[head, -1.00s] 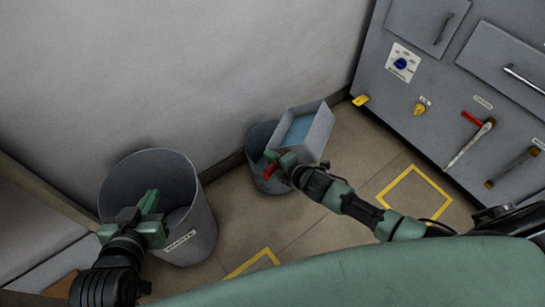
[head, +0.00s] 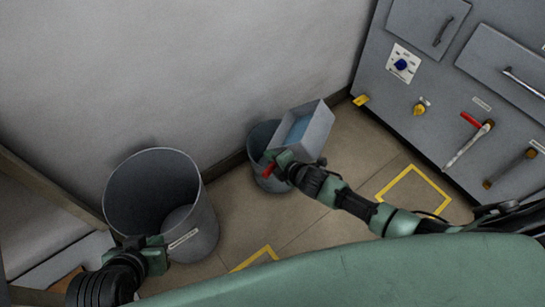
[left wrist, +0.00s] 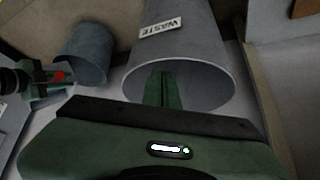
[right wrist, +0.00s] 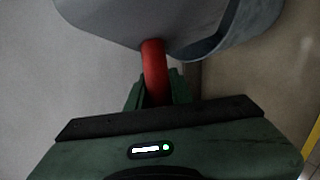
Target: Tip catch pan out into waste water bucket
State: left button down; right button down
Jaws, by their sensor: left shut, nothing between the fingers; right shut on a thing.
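The catch pan (head: 318,134) is a light grey box with blue water (head: 298,130) in it. My right gripper (head: 277,165) is shut on its red handle (right wrist: 153,70) and holds the pan up at the right of a small grey bucket (head: 262,176), partly over it. The pan's underside (right wrist: 120,15) fills the top of the right wrist view. The waste bucket (head: 195,225), large and grey, stands upright at the left; its WASTE label shows in the left wrist view (left wrist: 163,27). My left gripper (left wrist: 162,88) is shut and empty, beside the waste bucket's rim.
A grey panel (head: 440,95) with knobs, levers and drawer handles stands at the right. Yellow floor markings (head: 413,190) lie before it. A pale wall (head: 180,70) runs behind both buckets. Tiled floor (head: 235,215) is free between the buckets.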

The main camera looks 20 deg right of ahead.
pick_arm(q)
jog(key=s+a+g+p, duration=0.2)
jog(key=s+g+p, duration=0.15)
jog(key=s, duration=0.25)
jog(key=s+p+x, duration=0.1)
jog(key=p+x, duration=0.1)
jog(key=x, duration=0.7)
jog(key=shift+f+y, duration=0.4)
jog(key=shift+f, duration=0.15)
pick_arm(e)
jog(key=shift+w+a+f+n+g+h, duration=0.2)
jog(key=shift+w+a+n+g+h, duration=0.1)
jog(key=shift+g+h, duration=0.45)
jog(key=shift+w+a+f+n+g+h, duration=0.2)
jog(key=shift+w+a+n+g+h, duration=0.1)
jog(key=shift+g+h, duration=0.45)
